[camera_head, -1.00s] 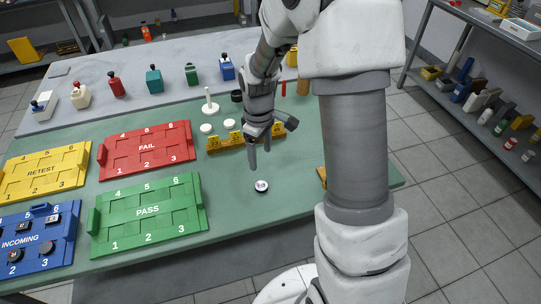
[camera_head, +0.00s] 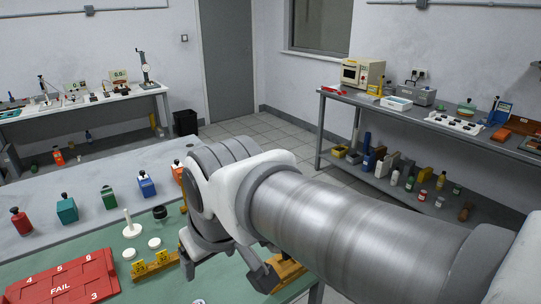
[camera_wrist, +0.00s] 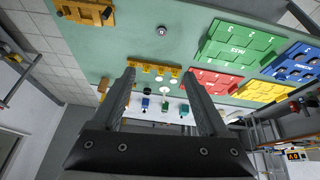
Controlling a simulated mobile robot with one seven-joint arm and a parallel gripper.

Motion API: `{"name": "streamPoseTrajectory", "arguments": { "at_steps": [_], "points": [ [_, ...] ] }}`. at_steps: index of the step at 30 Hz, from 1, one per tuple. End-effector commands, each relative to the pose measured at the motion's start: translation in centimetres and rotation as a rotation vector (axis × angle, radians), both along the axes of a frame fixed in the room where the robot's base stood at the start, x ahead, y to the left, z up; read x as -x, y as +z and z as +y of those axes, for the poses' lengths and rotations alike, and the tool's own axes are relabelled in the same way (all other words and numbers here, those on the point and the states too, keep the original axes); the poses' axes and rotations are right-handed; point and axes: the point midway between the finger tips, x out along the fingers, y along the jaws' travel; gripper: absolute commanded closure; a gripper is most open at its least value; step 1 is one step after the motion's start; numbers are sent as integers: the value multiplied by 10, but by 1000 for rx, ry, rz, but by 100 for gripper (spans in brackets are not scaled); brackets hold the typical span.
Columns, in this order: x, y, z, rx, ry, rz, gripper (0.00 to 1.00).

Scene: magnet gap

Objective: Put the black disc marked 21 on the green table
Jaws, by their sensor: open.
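A small round disc with a pale top (camera_wrist: 162,30) lies on the green table (camera_wrist: 135,30) in the wrist view; its mark is too small to read. Only its edge shows at the bottom of the head view (camera_head: 198,301). The blue INCOMING tray (camera_wrist: 291,72) holds small dark pieces, also unreadable. My gripper (camera_wrist: 159,72) is open with nothing between its fingers. In the head view, my gripper (camera_head: 226,268) is above the right part of the green table, apart from the disc. I cannot tell which piece is marked 21.
A yellow numbered rack (camera_head: 155,266), white discs (camera_head: 127,253), a white post (camera_head: 131,229) and a black round piece (camera_head: 160,213) stand near my gripper. The red FAIL tray (camera_head: 62,280) is left. Several coloured bottles (camera_head: 66,208) line the grey surface behind. A shelf bench (camera_head: 430,125) stands right.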

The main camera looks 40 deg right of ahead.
Motion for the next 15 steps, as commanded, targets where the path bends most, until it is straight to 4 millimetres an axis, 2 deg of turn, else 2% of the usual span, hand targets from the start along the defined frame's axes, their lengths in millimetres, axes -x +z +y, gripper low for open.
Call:
{"name": "streamPoseTrajectory", "arguments": {
  "at_steps": [3, 6, 15],
  "points": [
    [16, 3, 0, -28, -40, -31, 23],
    [23, 4, 1, -42, -59, -45, 23],
    [25, 4, 1, -48, -66, -48, 23]
  ]
}}
